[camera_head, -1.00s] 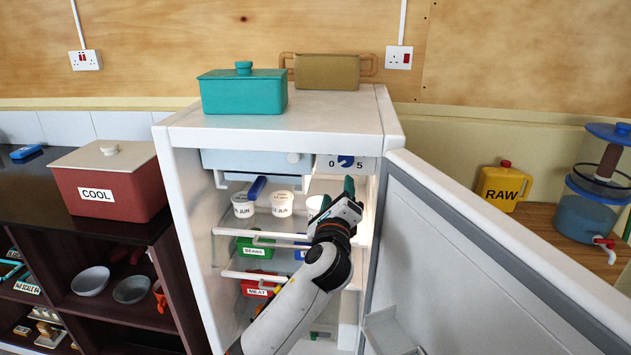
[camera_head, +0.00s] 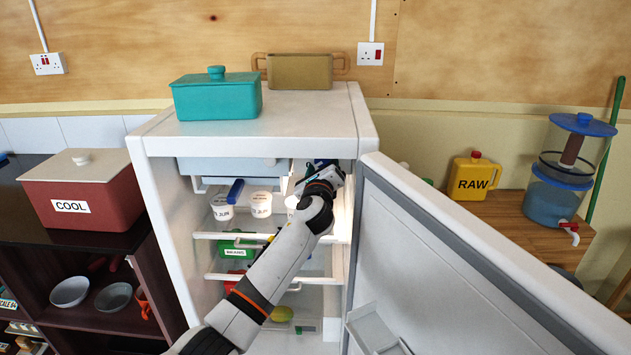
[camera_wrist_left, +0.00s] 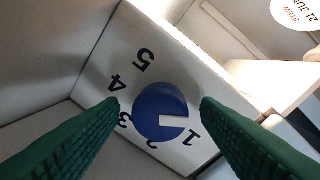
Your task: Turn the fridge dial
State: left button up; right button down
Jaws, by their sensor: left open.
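The fridge dial (camera_wrist_left: 155,112) is a round blue knob with a pale notch on a white panel in the left wrist view. Numbers from 1 to 5 show around it, upside down, and the notch faces near the 1. My left gripper (camera_head: 318,170) is open inside the top right of the open fridge (camera_head: 305,105). Its two green fingers stand on either side of the dial in the wrist view; I cannot tell whether they touch it. In the head view the gripper mostly hides the dial. My right gripper is not in view.
The fridge door (camera_head: 450,250) stands open to the right of my left arm. White tubs (camera_head: 261,204) stand on the upper shelf, left of the gripper. A teal box (camera_head: 217,97) and a brown pot (camera_head: 300,72) sit on top. A blue-lidded dispenser (camera_head: 560,195) stands right.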

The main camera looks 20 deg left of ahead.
pick_arm(q)
jog(key=m+p, duration=0.2)
jog(key=m, duration=0.1)
jog(key=r+m+p, duration=0.1)
jog(key=m, duration=0.1)
jog(key=shift+s+a+h, duration=0.2)
jog(key=shift+h, duration=0.1)
jog(key=m+p, duration=0.1)
jog(key=m, duration=0.2)
jog(key=shift+w+d+f+g, duration=0.1)
jog(key=shift+f+g, duration=0.05)
jog(key=shift+g, duration=0.15)
jog(key=m+p, duration=0.1)
jog(key=m, duration=0.2)
jog(key=s+d, duration=0.2)
jog(key=s, duration=0.9)
jog(key=shift+s+f, duration=0.15)
jog(key=shift+s, duration=0.25)
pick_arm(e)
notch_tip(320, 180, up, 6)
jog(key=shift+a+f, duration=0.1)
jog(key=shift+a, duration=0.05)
pick_arm(q)
jog(key=shift+d, duration=0.1)
